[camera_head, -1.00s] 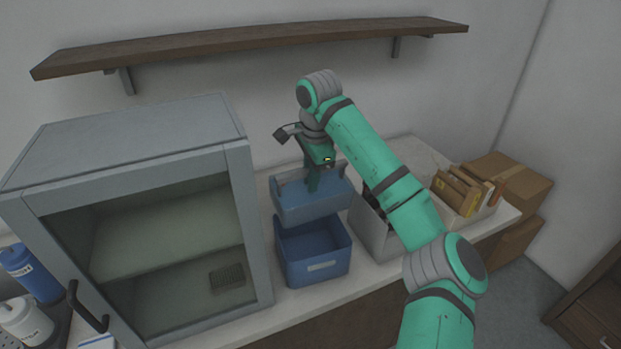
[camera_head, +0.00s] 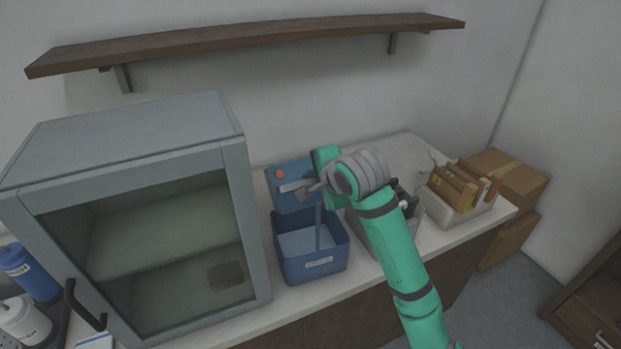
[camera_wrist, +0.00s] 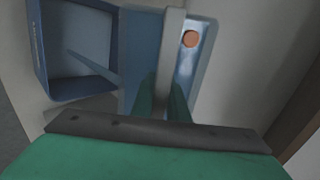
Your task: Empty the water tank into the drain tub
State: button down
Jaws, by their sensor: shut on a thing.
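The blue water tank (camera_head: 284,200) is tipped on its side above the back of the drain tub, its orange round spot (camera_head: 280,174) facing the head camera. It also shows in the wrist view (camera_wrist: 197,70). My gripper (camera_wrist: 163,97) is shut on the tank's pale handle bar (camera_wrist: 171,45). A thin blue stream runs from the tank into the drain tub (camera_head: 317,266), an open blue box with a white label on the counter. Pale blue liquid covers the tub's bottom. My wrist hides part of the tank in the head view.
A grey glass-fronted cabinet (camera_head: 120,125) stands close on the left. A grey bin (camera_head: 399,240) stands right of the tub, partly behind my arm. A box of upright items (camera_head: 462,212) is farther right. A wooden shelf (camera_head: 250,42) hangs on the wall above.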

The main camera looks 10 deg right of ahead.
aim_at(316, 204)
jog(key=t, duration=0.1)
jog(key=s+f+t, duration=0.1)
jog(key=t, duration=0.1)
jog(key=s+f+t, duration=0.1)
jog(key=shift+s+d+f+t+y, duration=0.15)
jog(key=shift+s+d+t+y, duration=0.1)
jog(key=shift+t+y, duration=0.15)
jog(key=shift+s+d+f+t+y, duration=0.15)
jog(key=shift+s+f+t, duration=0.25)
jog(key=shift+t, duration=0.45)
jog(key=shift+s+f+t+y, duration=0.2)
jog(key=shift+s+f+t, duration=0.25)
jog(key=shift+t, duration=0.35)
jog(key=shift+s+d+f+t+y, duration=0.2)
jog(key=shift+s+t, duration=0.3)
jog(key=shift+t, duration=0.35)
jog(key=shift+a, duration=0.1)
jog(key=shift+w+a, duration=0.1)
jog(key=shift+f, duration=0.1)
